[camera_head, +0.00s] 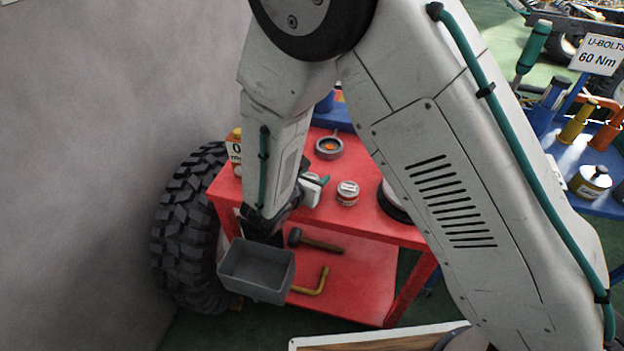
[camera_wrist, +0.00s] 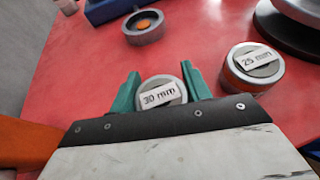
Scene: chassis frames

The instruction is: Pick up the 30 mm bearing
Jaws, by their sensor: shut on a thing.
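The 30 mm bearing (camera_wrist: 162,92) is a round metal piece with a white "30 mm" label on its top. In the wrist view it sits between the two teal fingers of my gripper (camera_wrist: 160,84), which is shut on it, one finger on each side. In the head view my gripper (camera_head: 318,182) is low over the left part of the red cart's top, and I cannot make out the bearing clearly there. Whether the bearing touches the cart top or is just above it, I cannot tell.
The 25 mm bearing (camera_wrist: 254,66) stands close on the right on the red cart top (camera_wrist: 85,65). A grey ring with an orange centre (camera_wrist: 143,25) is farther back. A dark round base (camera_wrist: 295,20) is at the right. A grey bin (camera_head: 257,270) shows below.

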